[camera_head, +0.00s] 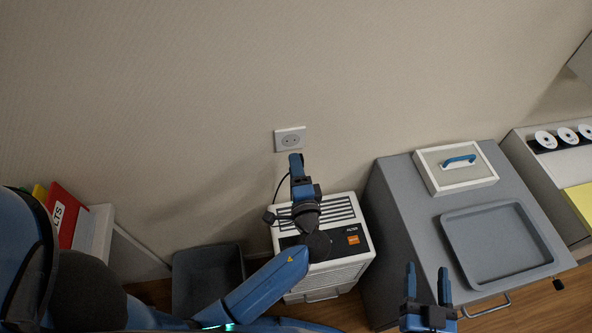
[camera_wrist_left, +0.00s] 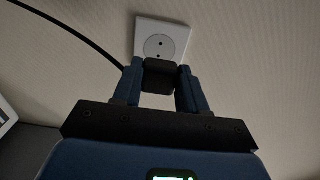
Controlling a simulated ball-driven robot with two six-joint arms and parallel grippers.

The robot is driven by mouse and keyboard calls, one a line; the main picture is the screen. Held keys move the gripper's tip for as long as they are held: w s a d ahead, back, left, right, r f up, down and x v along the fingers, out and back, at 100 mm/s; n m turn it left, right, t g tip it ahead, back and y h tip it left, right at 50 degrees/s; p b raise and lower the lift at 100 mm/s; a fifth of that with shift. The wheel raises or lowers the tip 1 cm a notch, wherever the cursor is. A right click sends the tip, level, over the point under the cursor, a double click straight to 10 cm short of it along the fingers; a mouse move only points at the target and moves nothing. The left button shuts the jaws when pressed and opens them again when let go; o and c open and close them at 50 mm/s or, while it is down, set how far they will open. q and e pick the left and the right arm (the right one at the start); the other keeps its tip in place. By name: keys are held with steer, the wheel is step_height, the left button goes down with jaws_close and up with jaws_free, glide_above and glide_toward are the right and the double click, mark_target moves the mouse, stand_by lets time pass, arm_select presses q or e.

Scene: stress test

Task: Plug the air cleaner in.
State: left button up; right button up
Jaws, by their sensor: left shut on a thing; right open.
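A white wall socket (camera_head: 290,139) sits on the beige wall; in the left wrist view the socket (camera_wrist_left: 162,40) shows two holes on its face. My left gripper (camera_head: 296,160) is shut on a black plug (camera_wrist_left: 160,77), held just in front of and below the socket holes. I cannot tell whether the plug touches the socket. A black cord (camera_wrist_left: 68,22) runs off to the upper left. The air cleaner (camera_head: 345,230), a white box with a dark top panel, stands below, partly hidden by my left arm. My right gripper (camera_head: 428,285) is open and empty.
A grey cabinet (camera_head: 400,215) stands right of the air cleaner, bearing a grey tray (camera_head: 450,225) and a white-framed panel with a blue handle (camera_head: 459,160). A dark bin (camera_head: 190,265) stands to the left. A red binder (camera_head: 66,213) is at far left.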

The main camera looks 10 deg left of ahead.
arm_select(q)
steer(key=shift+x, duration=2.45)
steer(key=shift+a+b, duration=0.1)
steer(key=shift+b, duration=0.3)
stand_by(0.4)
steer(key=shift+w+a, duration=0.15)
steer(key=shift+w, duration=0.3)
stand_by(0.5)
steer(key=o, duration=1.1)
steer(key=b+v, duration=0.2)
steer(key=v, duration=0.8)
steer(key=shift+s, duration=0.4)
